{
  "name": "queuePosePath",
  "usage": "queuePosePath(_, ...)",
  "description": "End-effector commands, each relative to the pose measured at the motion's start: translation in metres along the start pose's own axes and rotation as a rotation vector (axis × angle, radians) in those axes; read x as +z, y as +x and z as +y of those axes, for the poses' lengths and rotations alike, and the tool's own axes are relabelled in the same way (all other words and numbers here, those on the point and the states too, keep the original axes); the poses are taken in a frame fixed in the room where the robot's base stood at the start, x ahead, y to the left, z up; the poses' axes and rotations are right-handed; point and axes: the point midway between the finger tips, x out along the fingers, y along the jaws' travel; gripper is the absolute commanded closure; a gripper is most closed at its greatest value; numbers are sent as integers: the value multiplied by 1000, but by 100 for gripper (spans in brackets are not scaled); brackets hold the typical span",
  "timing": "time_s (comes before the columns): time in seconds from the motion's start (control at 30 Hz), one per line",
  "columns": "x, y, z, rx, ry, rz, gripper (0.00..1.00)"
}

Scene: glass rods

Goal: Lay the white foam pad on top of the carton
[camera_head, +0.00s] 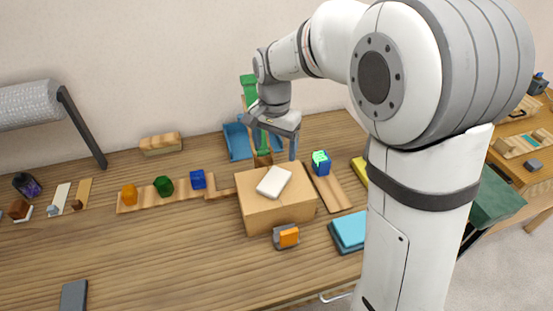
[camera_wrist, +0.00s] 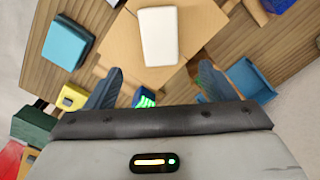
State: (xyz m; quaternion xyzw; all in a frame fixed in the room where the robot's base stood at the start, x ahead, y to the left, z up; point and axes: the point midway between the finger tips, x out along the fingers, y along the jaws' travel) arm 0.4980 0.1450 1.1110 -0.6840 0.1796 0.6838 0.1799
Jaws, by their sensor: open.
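The white foam pad (camera_head: 274,181) lies flat on top of the brown carton (camera_head: 280,214), near the middle of its top face and apart from its edges. In the wrist view the pad (camera_wrist: 158,36) is a white rounded rectangle against the carton top (camera_wrist: 201,28). My gripper (camera_head: 271,146) is open and empty. It hangs above and behind the carton, with its fingers apart from the pad. In the wrist view the fingertips (camera_wrist: 159,72) are spread wider than the pad, which lies beyond them. The carton's far side is partly hidden behind its top.
A blue and green block (camera_head: 321,163) stands on a wooden board right of the carton. A grey and orange block (camera_head: 287,236) is in front. A blue tray (camera_head: 238,141) and a green upright piece (camera_head: 249,88) are behind. The table's front left is mostly clear.

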Motion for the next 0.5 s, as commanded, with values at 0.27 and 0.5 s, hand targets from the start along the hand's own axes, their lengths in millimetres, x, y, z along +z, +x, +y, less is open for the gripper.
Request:
queuePosePath(0.27,1,-12,4,-3,-5,3,23)
queuePosePath(0.5,17,-40,69,-51,-127,65,23)
